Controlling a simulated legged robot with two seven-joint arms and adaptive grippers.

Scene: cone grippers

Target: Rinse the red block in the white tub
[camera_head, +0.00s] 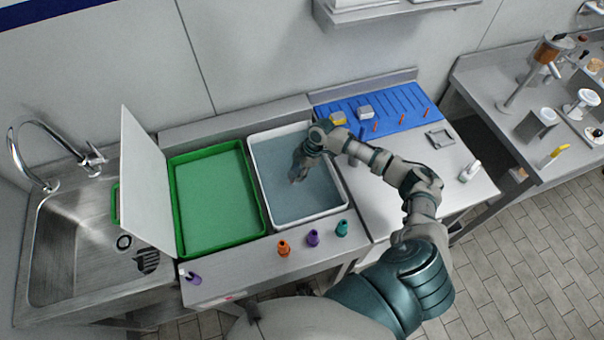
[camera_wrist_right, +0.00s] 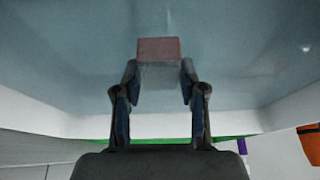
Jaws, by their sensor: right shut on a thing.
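The white tub (camera_head: 337,200) stands in the counter right of the green tray and holds bluish water. My right gripper (camera_head: 297,172) reaches down into the tub. In the right wrist view my right gripper (camera_wrist_right: 160,80) is shut on the red block (camera_wrist_right: 159,48), which shows dull red at its top and greyish below. The block is at or in the water; how deep I cannot tell. My left gripper is not in view.
A green tray (camera_head: 262,218) lies left of the tub, with a white upright panel (camera_head: 146,185) beside it. Orange (camera_head: 283,248), purple (camera_head: 313,238) and teal (camera_head: 342,228) cones stand on the front ledge. A blue rack (camera_head: 395,105) is behind right. A sink (camera_head: 75,235) is far left.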

